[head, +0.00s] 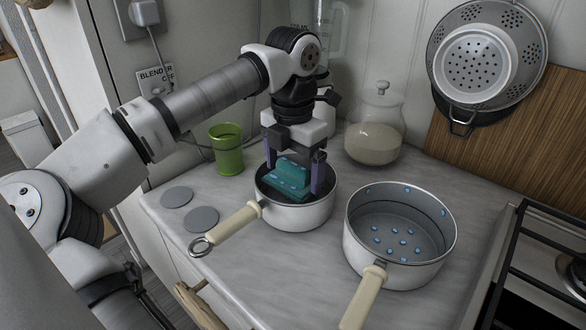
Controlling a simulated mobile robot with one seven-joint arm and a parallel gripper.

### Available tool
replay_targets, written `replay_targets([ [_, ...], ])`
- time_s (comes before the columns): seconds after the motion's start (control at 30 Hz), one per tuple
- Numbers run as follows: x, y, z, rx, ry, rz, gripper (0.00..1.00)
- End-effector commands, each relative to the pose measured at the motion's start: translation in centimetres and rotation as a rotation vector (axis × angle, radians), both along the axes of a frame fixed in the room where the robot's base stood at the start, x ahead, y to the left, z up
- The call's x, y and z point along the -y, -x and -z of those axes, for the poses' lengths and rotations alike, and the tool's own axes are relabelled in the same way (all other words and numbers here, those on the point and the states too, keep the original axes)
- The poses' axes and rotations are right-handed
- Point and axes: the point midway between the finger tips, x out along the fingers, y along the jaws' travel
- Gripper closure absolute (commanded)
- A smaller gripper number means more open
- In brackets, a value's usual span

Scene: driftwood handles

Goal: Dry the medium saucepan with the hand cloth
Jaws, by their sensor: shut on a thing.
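My gripper (294,178) points down into the left saucepan (305,215), its purple fingers shut on a folded teal cloth (287,181). The cloth is down inside that pan's rim, with a few small blue spots on it; whether it touches the pan floor is hidden. This pan is white outside with a cream handle toward the front left. A larger saucepan (380,265) stands to its right, with several blue water drops on its inner floor and wall. I cannot tell which pan is the medium one. The cloth and fingers hide most of the left pan's inside.
A green cup (228,150) and a lidded glass jar (375,135) stand behind the pans. Two grey discs (190,208) lie at the left. A stove grate (545,265) is at the right. A colander (487,55) hangs on the wall. The front middle counter is clear.

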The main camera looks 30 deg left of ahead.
Motion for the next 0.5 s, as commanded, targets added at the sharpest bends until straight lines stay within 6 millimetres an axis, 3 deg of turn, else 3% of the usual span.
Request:
replay_targets([
  [0.27, 0.0, 0.0, -0.1, 0.0, 0.0, 0.0, 0.28],
  [0.5, 0.0, 0.0, -2.1, 0.0, -0.001, 0.0, 0.28],
])
